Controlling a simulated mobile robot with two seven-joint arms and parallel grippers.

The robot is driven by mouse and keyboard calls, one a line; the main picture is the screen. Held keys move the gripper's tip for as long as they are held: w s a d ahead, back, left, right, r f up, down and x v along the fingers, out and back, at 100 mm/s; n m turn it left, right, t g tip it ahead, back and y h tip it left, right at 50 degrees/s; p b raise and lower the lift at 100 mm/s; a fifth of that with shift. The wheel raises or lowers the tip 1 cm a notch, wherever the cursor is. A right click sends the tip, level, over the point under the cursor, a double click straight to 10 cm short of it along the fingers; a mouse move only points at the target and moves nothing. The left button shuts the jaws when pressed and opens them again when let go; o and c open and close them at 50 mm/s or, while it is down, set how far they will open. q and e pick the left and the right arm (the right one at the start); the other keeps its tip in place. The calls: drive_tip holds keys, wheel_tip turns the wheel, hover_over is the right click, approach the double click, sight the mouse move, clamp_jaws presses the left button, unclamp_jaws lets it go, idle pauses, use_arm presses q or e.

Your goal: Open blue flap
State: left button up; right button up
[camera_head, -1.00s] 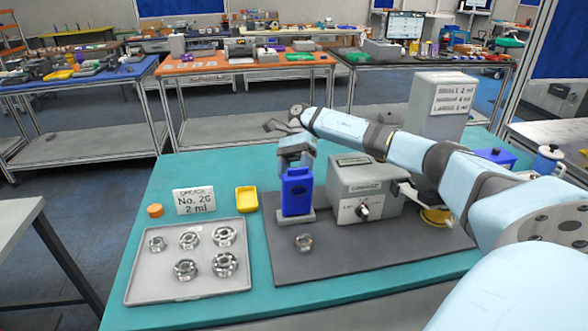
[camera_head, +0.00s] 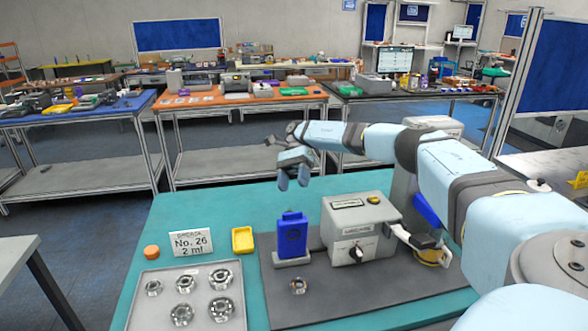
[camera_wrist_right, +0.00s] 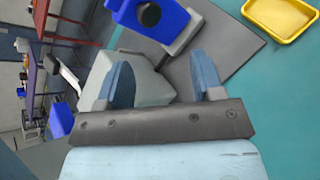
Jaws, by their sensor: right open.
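The upright blue part (camera_head: 291,238), with a small knob on top, stands on a grey foot at the left of the grey machine (camera_head: 352,231). I take it for the blue flap. In the right wrist view the blue part (camera_wrist_right: 128,14) shows at the top, with a dark round spot on it. My right gripper (camera_head: 293,178) is above the blue part, apart from it, fingers pointing down. In the wrist view its two blue-grey fingers (camera_wrist_right: 165,82) are spread with nothing between them. My left gripper is not in view.
A small metal ring (camera_head: 299,286) lies on the dark mat (camera_head: 350,290) in front. A grey tray (camera_head: 150,309) of bearings, a grease card (camera_head: 190,242), a yellow dish (camera_head: 243,240) and an orange cap (camera_head: 151,252) are to the left.

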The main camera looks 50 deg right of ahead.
drive_tip(key=shift+p+v, duration=0.85)
drive_tip(key=shift+v, duration=0.45)
